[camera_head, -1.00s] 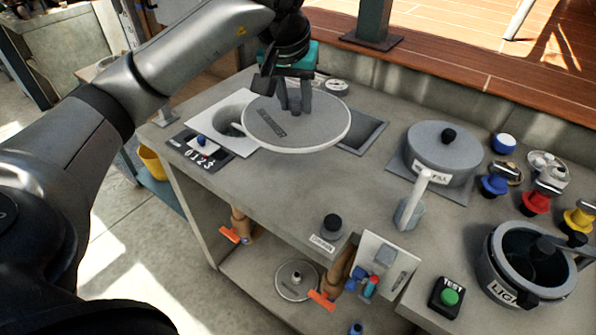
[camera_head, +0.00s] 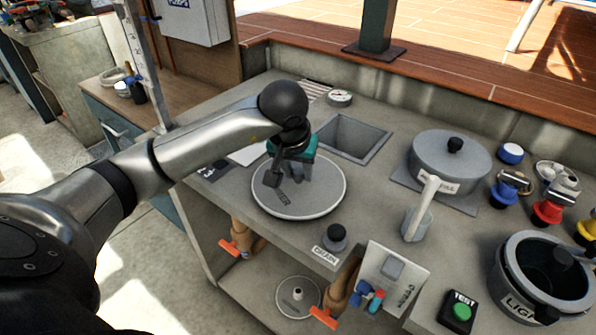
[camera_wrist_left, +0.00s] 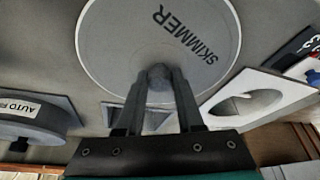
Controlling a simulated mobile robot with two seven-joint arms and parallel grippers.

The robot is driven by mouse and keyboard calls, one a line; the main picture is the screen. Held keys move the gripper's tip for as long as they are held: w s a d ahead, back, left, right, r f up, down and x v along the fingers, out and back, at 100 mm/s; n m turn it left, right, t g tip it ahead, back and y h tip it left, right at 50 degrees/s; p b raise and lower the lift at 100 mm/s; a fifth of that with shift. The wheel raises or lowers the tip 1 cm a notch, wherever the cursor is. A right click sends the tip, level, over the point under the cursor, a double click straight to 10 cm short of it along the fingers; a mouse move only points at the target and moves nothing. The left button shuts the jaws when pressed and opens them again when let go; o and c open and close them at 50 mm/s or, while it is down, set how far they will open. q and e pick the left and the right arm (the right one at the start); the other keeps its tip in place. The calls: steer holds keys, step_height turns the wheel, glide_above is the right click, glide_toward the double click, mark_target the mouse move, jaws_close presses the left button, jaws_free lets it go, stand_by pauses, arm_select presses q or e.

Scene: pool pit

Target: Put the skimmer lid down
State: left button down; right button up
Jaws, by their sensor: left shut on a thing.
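The skimmer lid (camera_head: 325,195), a round grey disc with a pale rim, lies flat at or just above the counter (camera_head: 395,120); I cannot tell if it touches. My left gripper (camera_head: 302,178) is above its middle. In the left wrist view, my left gripper (camera_wrist_left: 160,80) is shut on the knob of the skimmer lid (camera_wrist_left: 115,45), whose lettering reads SKIMMER. The white plate with the round skimmer hole (camera_wrist_left: 258,100) stands uncovered beside the lid. In the head view my arm hides most of that plate (camera_head: 250,153). My right gripper is out of view.
A square recess (camera_head: 353,137) lies behind the lid. A black DRAIN knob (camera_head: 335,237) is close to its front right, near the counter edge. Coloured valves (camera_head: 545,212) are farther right.

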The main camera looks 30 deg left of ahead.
arm_select(q)
steer(key=shift+r, duration=0.1)
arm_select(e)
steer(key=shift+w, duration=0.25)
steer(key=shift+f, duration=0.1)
arm_select(q)
steer(key=c, duration=0.5)
jaws_free()
steer(key=shift+c, duration=0.2)
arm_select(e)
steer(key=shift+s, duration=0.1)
arm_select(q)
steer(key=p+v, duration=0.2)
steer(key=v, duration=1)
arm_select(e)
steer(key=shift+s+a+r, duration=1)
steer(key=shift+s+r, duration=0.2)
